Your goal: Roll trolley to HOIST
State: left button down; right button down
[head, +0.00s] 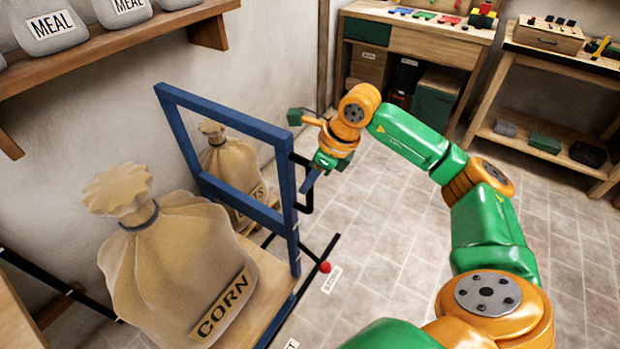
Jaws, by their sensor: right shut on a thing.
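The trolley has a blue upright frame (285,185) and a flat wooden deck (268,268). A big tied sack marked CORN (175,262) stands on the deck. A black bar handle (301,208) is on the frame's right post. My right gripper (309,178) is at this handle and shut on it; the fingertips are partly hidden. A floor label ending in ST (291,344) is cut off at the bottom edge. Another white floor label (332,279) is too small to read. My left gripper is out of view.
A second sack (229,165) shows through the frame by the wall; its support is hidden. A red knob (325,267) tops a black floor-level bar. A wall shelf (110,62) holds MEAL bags. Benches (440,45) stand at the back. Tiled floor (400,225) is clear at centre right.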

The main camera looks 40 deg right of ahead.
jog(key=shift+s+a, duration=0.1)
jog(key=c, duration=0.8)
grip_release()
jog(key=shift+a, duration=0.15)
jog(key=shift+o, duration=0.2)
jog(key=shift+r, duration=0.1)
jog(key=v, duration=0.7)
jog(key=shift+b, duration=0.35)
